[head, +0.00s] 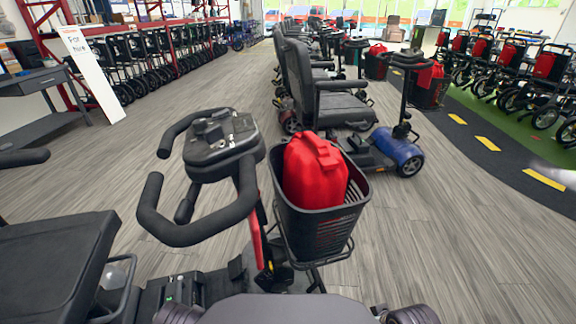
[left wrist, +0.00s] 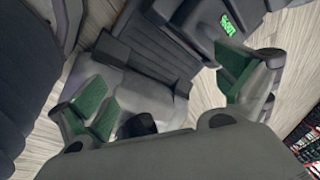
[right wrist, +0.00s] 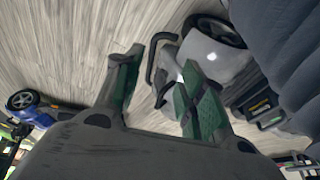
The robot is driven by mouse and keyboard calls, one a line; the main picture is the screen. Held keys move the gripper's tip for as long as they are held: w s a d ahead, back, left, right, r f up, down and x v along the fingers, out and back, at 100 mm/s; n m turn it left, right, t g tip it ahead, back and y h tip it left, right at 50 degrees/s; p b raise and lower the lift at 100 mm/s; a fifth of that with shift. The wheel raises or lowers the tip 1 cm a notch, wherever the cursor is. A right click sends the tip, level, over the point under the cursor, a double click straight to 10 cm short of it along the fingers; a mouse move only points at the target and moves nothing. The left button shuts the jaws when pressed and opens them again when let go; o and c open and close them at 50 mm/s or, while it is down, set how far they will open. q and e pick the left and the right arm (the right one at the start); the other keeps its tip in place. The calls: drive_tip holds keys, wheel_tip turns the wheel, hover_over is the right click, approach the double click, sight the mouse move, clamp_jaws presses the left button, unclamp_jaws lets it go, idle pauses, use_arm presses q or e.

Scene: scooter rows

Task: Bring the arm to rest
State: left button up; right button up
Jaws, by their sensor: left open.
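My left gripper (left wrist: 165,92) shows in the left wrist view with its green-padded fingers spread wide. Nothing is held between them; a grey scooter floorboard and a dark ribbed mat (left wrist: 150,55) lie beyond. My right gripper (right wrist: 162,85) shows in the right wrist view with its fingers apart and nothing gripped. Beyond its fingers are wood floor, a black bent bar (right wrist: 155,55) and a scooter wheel (right wrist: 215,30). Neither gripper's fingers can be made out in the head view.
A scooter's black handlebar (head: 215,150) and its basket (head: 322,230) with a red bag (head: 314,172) stand close in front. A black seat (head: 55,268) is at lower left. A blue scooter (head: 398,150) stands ahead. Clear floor (head: 450,240) lies at right.

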use_arm(q)
drive_tip(key=d+r+n+h, duration=0.1)
drive_tip(key=d+r+h, duration=0.1)
drive_tip(key=r, duration=0.1)
drive_tip(key=shift+s+r+n+p, duration=0.15)
drive_tip(key=shift+n+p, duration=0.25)
use_arm(e)
drive_tip(key=shift+s+d+r+h, duration=0.15)
drive_tip(key=shift+d+r+h, duration=0.15)
drive_tip(key=shift+d+r, duration=0.4)
use_arm(q)
drive_tip(key=shift+w+f+p, duration=0.25)
drive_tip(key=shift+f+p, duration=0.05)
drive_tip(key=shift+p, duration=0.6)
use_arm(e)
drive_tip(key=shift+w+f+g, duration=0.25)
drive_tip(key=shift+f+g, duration=0.05)
drive_tip(key=shift+f, duration=0.05)
